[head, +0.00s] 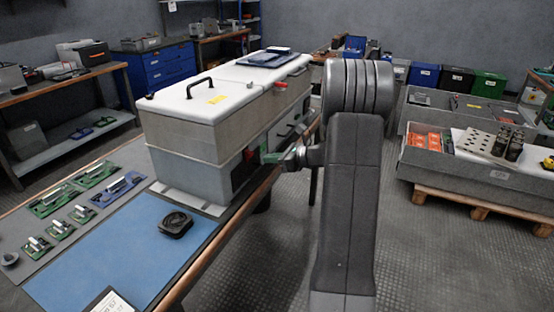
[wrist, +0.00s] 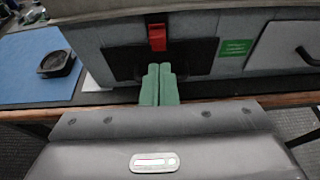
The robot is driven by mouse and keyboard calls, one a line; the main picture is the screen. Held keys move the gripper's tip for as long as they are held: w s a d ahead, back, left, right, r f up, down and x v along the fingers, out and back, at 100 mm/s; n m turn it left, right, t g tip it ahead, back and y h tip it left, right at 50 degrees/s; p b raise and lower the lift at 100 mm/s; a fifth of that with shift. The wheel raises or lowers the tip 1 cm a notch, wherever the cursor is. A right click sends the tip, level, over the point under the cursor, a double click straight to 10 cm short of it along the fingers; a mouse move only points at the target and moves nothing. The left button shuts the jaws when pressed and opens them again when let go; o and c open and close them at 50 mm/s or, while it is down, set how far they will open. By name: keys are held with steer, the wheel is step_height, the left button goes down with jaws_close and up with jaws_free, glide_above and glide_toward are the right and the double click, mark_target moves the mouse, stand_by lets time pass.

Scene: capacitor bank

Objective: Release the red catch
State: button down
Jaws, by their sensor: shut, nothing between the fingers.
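The red catch (wrist: 157,37) is on the side of a grey box, above a black panel, in the upper middle of the wrist view. A small part of a red catch (head: 248,155) also shows on the box side in the head view. My gripper (wrist: 159,68) has two green fingers, pressed together and empty. Its tips are just below the red catch in the picture; I cannot tell whether they touch it. In the head view my gripper (head: 272,157) points at the box side, with my arm hiding part of the scene. The box (head: 190,140) has a white lid with black handles.
The box stands on a workbench with a blue mat (head: 125,245), a black dish (head: 175,224) and several green circuit boards (head: 55,200). A green label (wrist: 235,47) is right of the catch. Open floor lies right of the bench, before a pallet (head: 480,203).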

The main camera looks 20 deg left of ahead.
mark_target(253, 152)
steer(key=x, duration=0.5)
steer(key=shift+a+f, duration=0.1)
steer(key=shift+a, duration=0.15)
steer(key=shift+w+r+p, duration=0.1)
steer(key=shift+r+p, duration=0.8)
steer(key=shift+r, duration=0.45)
